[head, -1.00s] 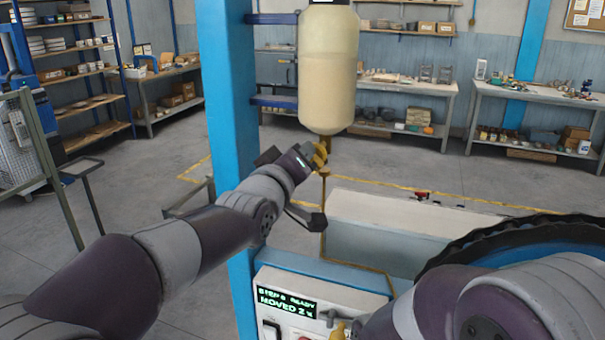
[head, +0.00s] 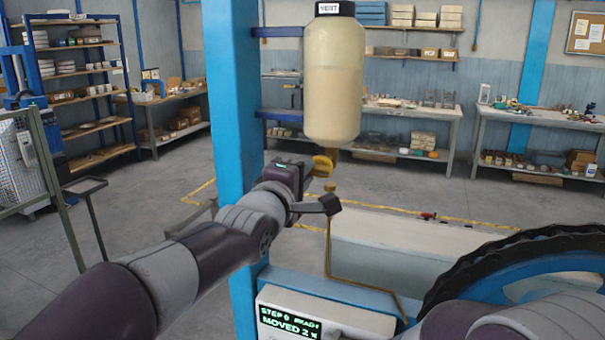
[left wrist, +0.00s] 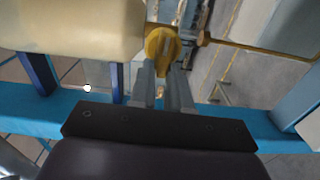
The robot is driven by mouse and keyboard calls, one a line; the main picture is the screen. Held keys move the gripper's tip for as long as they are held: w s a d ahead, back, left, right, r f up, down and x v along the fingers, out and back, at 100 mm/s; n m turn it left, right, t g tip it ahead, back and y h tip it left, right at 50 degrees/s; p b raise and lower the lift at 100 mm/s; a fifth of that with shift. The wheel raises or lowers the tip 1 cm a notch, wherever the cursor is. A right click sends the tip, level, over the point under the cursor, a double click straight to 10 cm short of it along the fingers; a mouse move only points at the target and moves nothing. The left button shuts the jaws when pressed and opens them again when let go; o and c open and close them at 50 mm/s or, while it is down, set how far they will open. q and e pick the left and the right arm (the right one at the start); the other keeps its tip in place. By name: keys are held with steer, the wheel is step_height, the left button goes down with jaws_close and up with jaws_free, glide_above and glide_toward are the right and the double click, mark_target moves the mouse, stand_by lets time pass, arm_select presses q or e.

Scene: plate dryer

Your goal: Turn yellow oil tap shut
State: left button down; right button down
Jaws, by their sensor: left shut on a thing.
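The yellow oil tap (head: 325,162) sits just below the cream oil bottle (head: 334,90), which hangs beside the blue post. My left gripper (head: 309,172) reaches it from the left and is shut on its yellow handle. In the left wrist view the tap handle (left wrist: 162,44) lies at the tips of the two grey fingers (left wrist: 164,70), beside the bottle's bottom end (left wrist: 80,25). A thin brass pipe (head: 330,240) runs down from below the tap. My right arm shows at the bottom right, but its gripper is out of view.
The blue post (head: 232,90) stands just left of the bottle, with blue brackets (head: 280,115) between them. A panel (head: 285,315) with a green display reading "MOVED 2" stands below. A large black-rimmed wheel (head: 500,250) is at the right. Benches and shelves stand farther back.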

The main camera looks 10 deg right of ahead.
arm_select(q)
steer(key=shift+f+n, duration=0.15)
steer(key=shift+n, duration=0.15)
stand_by(0.4)
steer(key=c, duration=1.1)
jaws_free()
steer(key=b+v, duration=0.4)
steer(key=v, duration=0.8)
steer(key=shift+s+a, duration=0.2)
